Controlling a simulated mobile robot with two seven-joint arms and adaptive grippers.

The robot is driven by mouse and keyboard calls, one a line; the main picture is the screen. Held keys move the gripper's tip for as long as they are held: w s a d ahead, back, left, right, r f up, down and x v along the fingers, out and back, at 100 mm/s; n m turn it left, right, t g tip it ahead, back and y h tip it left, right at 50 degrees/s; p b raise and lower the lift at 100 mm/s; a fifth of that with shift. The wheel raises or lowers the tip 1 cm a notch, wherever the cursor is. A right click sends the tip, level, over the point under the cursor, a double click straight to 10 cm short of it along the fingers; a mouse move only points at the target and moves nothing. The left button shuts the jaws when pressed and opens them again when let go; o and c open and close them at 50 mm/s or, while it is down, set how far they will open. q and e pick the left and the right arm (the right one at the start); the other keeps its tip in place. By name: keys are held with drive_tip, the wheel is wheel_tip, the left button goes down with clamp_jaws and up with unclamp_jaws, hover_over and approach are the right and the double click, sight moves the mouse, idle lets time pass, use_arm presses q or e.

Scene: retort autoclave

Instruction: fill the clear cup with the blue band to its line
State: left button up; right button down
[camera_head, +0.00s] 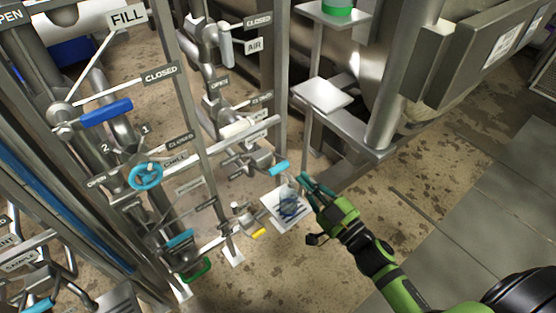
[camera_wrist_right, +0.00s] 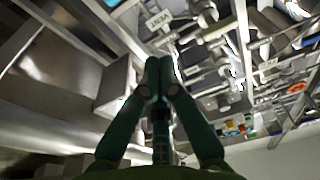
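A clear cup with blue on it (camera_head: 291,206) stands on a small white plate (camera_head: 272,204) low in the middle of the head view. Its line and the level inside are too small to read. A small valve with a light-blue handle (camera_head: 279,168) is just above and behind the cup in the picture. My right gripper (camera_head: 303,182) is just right of the cup, near that handle; contact cannot be told. In the wrist view its fingers (camera_wrist_right: 158,62) meet at the tips with nothing visible between them. The cup is not recognisable there. My left gripper is not in view.
Pipes with tagged valves fill the left, including a dark-blue handle (camera_head: 106,113) and a blue handwheel (camera_head: 146,176). A yellow handle (camera_head: 259,232) is left of the plate. A white shelf (camera_head: 323,95) and steel post stand behind the gripper. The floor at right is clear.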

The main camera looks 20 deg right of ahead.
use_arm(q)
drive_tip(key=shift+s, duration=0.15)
use_arm(e)
drive_tip(key=shift+s, duration=0.1)
drive_tip(key=b, duration=0.1)
hover_over(280, 170)
drive_tip(key=shift+r, duration=0.35)
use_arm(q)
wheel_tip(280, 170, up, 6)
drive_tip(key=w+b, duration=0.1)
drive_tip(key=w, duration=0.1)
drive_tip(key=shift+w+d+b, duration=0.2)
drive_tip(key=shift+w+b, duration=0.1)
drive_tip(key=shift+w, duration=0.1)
use_arm(e)
drive_tip(key=shift+s+d+f, duration=0.1)
drive_tip(key=shift+s+f, duration=0.15)
drive_tip(key=shift+f, duration=0.6)
drive_tip(key=shift+s+d+f, duration=0.1)
drive_tip(key=shift+s+f, duration=0.1)
drive_tip(key=shift+f, duration=0.6)
drive_tip(key=shift+f, duration=0.1)
